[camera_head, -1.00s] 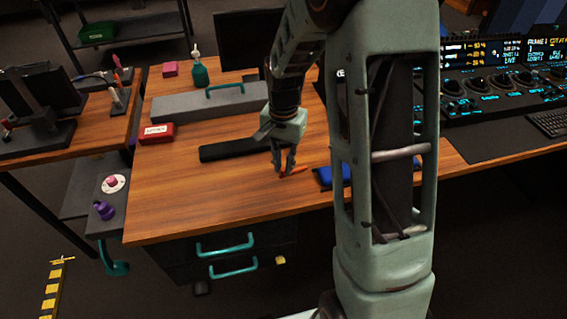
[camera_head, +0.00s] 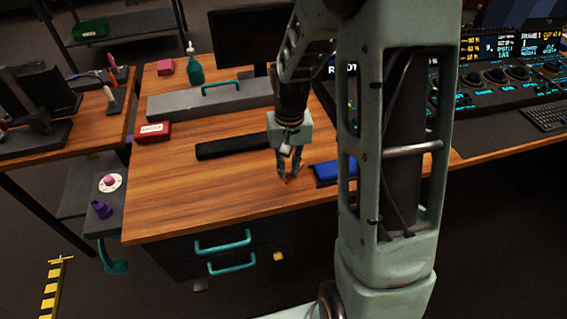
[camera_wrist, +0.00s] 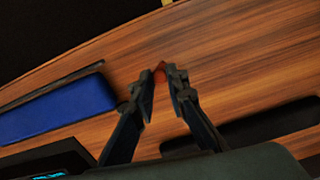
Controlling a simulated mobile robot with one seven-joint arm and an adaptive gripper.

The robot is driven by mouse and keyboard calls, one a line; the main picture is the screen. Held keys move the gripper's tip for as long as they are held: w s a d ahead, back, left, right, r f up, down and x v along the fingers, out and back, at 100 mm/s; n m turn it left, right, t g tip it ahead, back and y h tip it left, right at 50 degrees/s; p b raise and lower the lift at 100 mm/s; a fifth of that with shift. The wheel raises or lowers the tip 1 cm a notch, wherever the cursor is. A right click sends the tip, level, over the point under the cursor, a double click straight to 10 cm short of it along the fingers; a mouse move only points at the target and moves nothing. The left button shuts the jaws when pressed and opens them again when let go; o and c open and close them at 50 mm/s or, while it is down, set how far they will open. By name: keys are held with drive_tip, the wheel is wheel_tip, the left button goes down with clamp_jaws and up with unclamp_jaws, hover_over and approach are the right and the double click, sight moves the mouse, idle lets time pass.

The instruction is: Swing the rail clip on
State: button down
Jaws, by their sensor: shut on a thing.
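A small orange-red piece, seemingly the rail clip (camera_wrist: 160,68), shows between the fingertips of my gripper (camera_wrist: 159,77) in the wrist view. Most of it is hidden by the fingers. In the head view my gripper (camera_head: 287,177) points down just over the wooden desk, near its front edge, with a bit of orange at the tips. It is shut on this piece. I cannot tell whether the piece touches the desk. A long black bar (camera_head: 232,147) lies on the desk to the left of my gripper; I cannot tell whether it is the rail.
A blue pad (camera_head: 328,171) lies close to the right of my gripper; it also shows in the wrist view (camera_wrist: 58,108). A grey case (camera_head: 208,102), red box (camera_head: 152,132) and green bottle (camera_head: 195,70) stand farther back. The desk's front left (camera_head: 190,205) is clear.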

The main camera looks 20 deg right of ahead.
drive_tip(key=n, duration=0.1)
drive_tip(key=s+d+n+p, duration=0.1)
drive_tip(key=n, duration=0.1)
drive_tip(key=d+n, duration=0.1)
drive_tip(key=shift+s+d+r+n, duration=0.1)
drive_tip(key=shift+s+d+n, duration=0.05)
drive_tip(key=shift+s+n, duration=0.2)
drive_tip(key=shift+s+d+n+p, duration=0.2)
drive_tip(key=shift+d+n+p, duration=0.4)
drive_tip(key=shift+n, duration=0.45)
drive_tip(key=shift+s+d+n+p, duration=0.2)
drive_tip(key=shift+d+n+p, duration=0.35)
drive_tip(key=shift+n, duration=0.45)
drive_tip(key=shift+d, duration=0.15)
drive_tip(key=c, duration=1.9)
unclamp_jaws()
wheel_tip(320, 180, up, 12)
